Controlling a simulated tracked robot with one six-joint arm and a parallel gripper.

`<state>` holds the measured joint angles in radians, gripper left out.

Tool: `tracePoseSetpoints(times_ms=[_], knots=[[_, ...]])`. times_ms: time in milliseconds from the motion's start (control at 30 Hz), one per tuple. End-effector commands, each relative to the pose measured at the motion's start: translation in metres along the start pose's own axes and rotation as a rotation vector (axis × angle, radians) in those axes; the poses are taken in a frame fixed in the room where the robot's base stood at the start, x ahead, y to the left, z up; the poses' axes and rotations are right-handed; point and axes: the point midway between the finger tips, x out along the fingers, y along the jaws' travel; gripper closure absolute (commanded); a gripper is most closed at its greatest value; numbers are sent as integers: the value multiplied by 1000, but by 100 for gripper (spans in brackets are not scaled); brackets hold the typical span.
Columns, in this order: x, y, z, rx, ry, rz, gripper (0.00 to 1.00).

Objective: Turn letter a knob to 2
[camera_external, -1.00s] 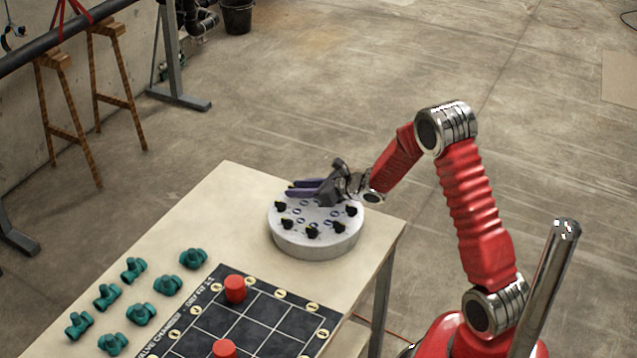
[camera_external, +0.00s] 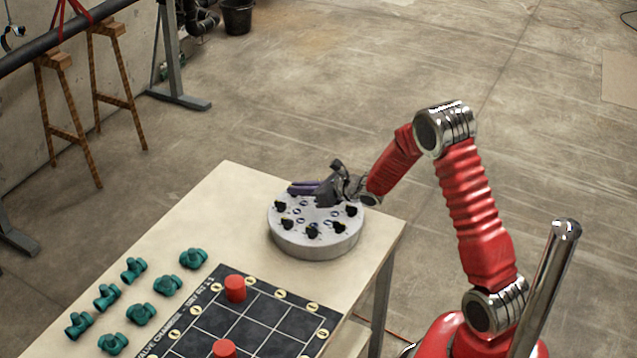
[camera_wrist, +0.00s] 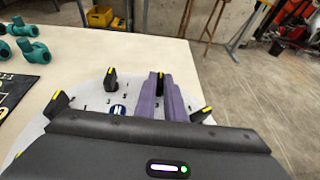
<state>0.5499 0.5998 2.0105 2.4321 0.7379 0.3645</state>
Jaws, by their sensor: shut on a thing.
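A round grey dial block (camera_external: 315,243) stands on the table and bears several black knobs around its top. My gripper (camera_external: 303,188) is over its far edge with purple fingers pointing left. In the wrist view the fingers (camera_wrist: 161,98) are shut on a black knob (camera_wrist: 160,80) with a yellow mark, at the far rim. Other yellow-marked knobs stand to its left (camera_wrist: 110,78), further left (camera_wrist: 57,101) and to its right (camera_wrist: 203,114). A blue round letter badge (camera_wrist: 118,111) shows near the fingers. I cannot read which knob bears the letter a.
Several green valve pieces (camera_external: 140,313) lie on the table (camera_external: 215,200) at the left. A black grid board (camera_external: 265,325) with red cylinders (camera_external: 235,288) lies nearer the camera.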

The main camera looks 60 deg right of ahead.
Motion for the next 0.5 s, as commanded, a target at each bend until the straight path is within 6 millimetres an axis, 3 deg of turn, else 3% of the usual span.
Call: tracePoseSetpoints(times_ms=[500], knots=[[0,2,-4,33,10,-78,100]])
